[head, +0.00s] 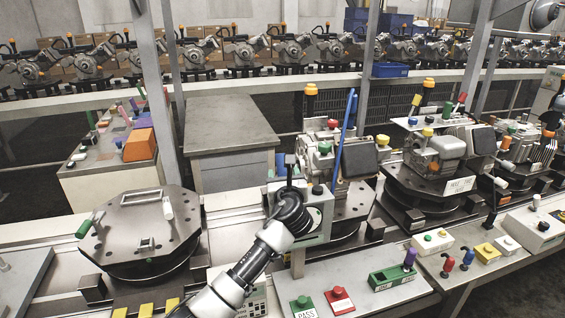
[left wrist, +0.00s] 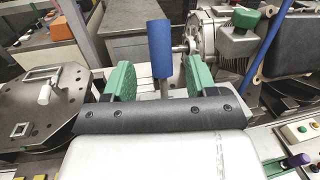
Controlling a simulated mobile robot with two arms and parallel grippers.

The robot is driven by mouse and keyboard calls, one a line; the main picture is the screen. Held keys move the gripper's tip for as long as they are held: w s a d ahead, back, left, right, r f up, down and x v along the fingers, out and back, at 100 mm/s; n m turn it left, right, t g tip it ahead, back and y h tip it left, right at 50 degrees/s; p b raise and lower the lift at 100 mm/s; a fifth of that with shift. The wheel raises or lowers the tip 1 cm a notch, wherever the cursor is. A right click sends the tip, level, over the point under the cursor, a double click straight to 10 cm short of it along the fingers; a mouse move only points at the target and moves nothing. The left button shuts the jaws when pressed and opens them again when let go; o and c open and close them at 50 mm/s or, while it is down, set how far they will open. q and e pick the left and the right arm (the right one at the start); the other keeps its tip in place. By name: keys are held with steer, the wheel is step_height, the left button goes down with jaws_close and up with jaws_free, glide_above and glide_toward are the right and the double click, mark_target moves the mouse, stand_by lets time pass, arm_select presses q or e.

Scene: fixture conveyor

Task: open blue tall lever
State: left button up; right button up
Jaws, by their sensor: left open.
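A long thin blue lever (head: 344,140) stands upright, leaning slightly right, beside a grey motor-like machine. It also shows in the left wrist view (left wrist: 268,45) at the right, outside the fingers. A thick blue cylindrical handle on a grey rod (left wrist: 160,48) stands upright between my left fingers in that view. My left gripper (left wrist: 161,72) is open, with a green pad on each side of this handle and gaps visible. In the head view my left gripper (head: 288,182) reaches the front of the machine, and its fingers are hard to make out. My right gripper is not in view.
A panel with red and green buttons (head: 322,300) lies in front. A second fixture (head: 437,170) stands at the right.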

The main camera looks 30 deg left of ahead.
mark_target(282, 168)
arm_select(q)
steer(key=x, duration=0.6)
steer(key=shift+w+a+p, duration=0.2)
steer(key=shift+w+p, duration=0.05)
steer(key=shift+p, duration=0.15)
steer(key=shift+f, duration=0.1)
jaws_close()
